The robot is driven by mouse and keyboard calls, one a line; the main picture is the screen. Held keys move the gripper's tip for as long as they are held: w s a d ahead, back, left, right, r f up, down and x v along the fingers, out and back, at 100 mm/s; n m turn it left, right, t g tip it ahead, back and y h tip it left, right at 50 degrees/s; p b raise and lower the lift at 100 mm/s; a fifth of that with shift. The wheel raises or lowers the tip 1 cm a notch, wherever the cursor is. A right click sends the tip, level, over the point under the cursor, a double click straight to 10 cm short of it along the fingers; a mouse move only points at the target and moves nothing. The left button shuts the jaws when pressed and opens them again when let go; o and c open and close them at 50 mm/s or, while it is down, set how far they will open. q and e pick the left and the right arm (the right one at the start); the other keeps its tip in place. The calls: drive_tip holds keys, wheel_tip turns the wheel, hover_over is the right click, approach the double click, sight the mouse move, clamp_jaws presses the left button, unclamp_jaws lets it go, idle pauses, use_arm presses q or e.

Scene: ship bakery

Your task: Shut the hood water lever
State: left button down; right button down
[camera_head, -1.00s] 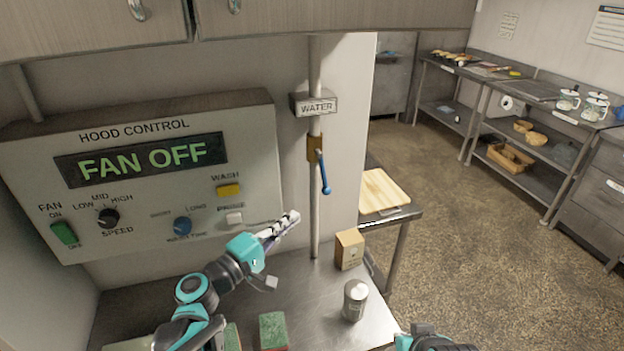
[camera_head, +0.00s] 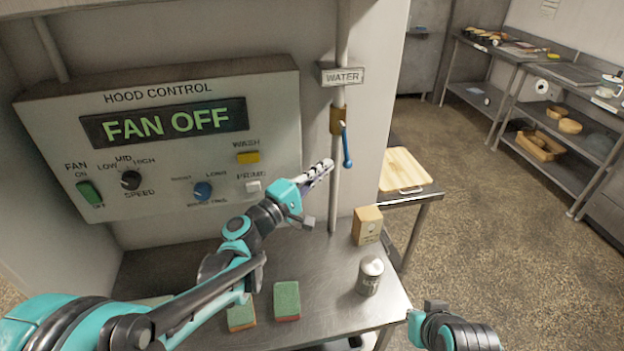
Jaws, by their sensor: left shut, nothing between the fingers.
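The blue water lever (camera_head: 346,146) hangs downward, roughly along the pipe, from a brass valve (camera_head: 337,120) on the vertical pipe below the WATER sign (camera_head: 343,76). My left gripper (camera_head: 325,169) is shut and empty.
The hood control panel (camera_head: 165,146) reads FAN OFF, left of the pipe. On the steel counter (camera_head: 325,268) stand a cardboard box (camera_head: 367,226), a metal shaker (camera_head: 369,277) and sponges (camera_head: 287,300). A cutting board (camera_head: 404,170) lies on a table to the right. Open floor lies beyond.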

sight(344, 145)
use_arm(q)
drive_tip(key=shift+x, duration=1.75)
use_arm(e)
drive_tip(key=shift+f, duration=0.3)
